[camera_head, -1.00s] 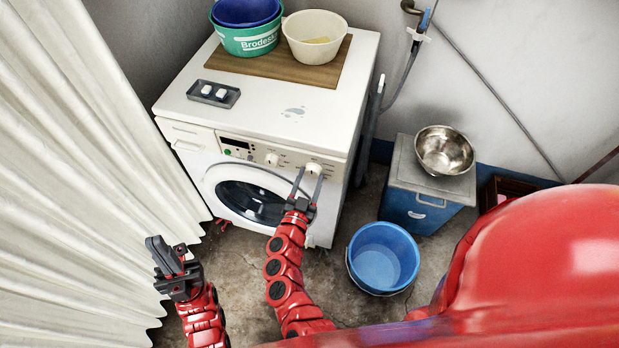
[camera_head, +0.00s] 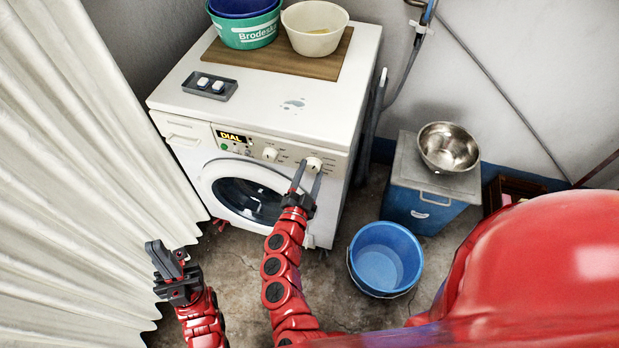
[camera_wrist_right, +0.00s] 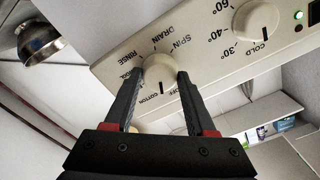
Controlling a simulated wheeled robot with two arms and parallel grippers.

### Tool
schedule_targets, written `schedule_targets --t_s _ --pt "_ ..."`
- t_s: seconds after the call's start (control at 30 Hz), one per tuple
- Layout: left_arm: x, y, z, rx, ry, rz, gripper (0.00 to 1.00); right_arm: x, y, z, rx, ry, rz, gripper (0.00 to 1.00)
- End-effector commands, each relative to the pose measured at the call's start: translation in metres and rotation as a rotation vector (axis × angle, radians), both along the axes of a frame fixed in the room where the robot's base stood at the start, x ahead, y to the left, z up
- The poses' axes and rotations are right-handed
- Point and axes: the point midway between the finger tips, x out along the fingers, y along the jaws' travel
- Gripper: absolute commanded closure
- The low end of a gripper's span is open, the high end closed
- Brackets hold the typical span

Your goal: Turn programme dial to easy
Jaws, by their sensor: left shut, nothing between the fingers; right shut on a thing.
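The programme dial (camera_head: 314,162) is the cream right-hand knob on the washing machine (camera_head: 320,118). In the right wrist view the dial (camera_wrist_right: 159,70) sits between the fingers of my right gripper (camera_wrist_right: 158,84), which is shut on it. Its dark mark points down in that view, between the COTTON and OFF labels. RINSE, DRAIN and SPIN are readable around it; I cannot read an easy label. In the head view my right gripper (camera_head: 307,172) reaches the dial from the front. My left gripper (camera_head: 163,255) is shut and empty beside the curtain. The display (camera_head: 232,137) reads DIAL.
A temperature knob (camera_head: 269,154) is left of the dial and also shows in the wrist view (camera_wrist_right: 255,20). A blue bucket (camera_head: 384,258) and a blue cabinet with a steel bowl (camera_head: 448,147) stand right. A white curtain (camera_head: 75,190) hangs left.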

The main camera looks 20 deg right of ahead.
Motion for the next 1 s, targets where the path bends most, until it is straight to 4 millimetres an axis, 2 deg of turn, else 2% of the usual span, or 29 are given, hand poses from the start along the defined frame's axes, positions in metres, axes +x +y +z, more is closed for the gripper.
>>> schedule_targets --t_s 0.03,0.5,1.0 --pt "0.0 0.0 -0.011 0.0 0.0 0.0 1.0 -0.001 -0.001 -0.006 0.037 -0.027 -0.003 1.0" --pt "0.0 0.0 -0.06 0.0 0.0 0.0 1.0 -0.001 -0.001 -0.005 0.408 -0.279 -0.006 0.99" --pt "0.0 0.0 -0.098 0.0 0.0 0.0 1.0 0.0 0.0 -0.003 0.721 -0.489 -0.003 1.0"
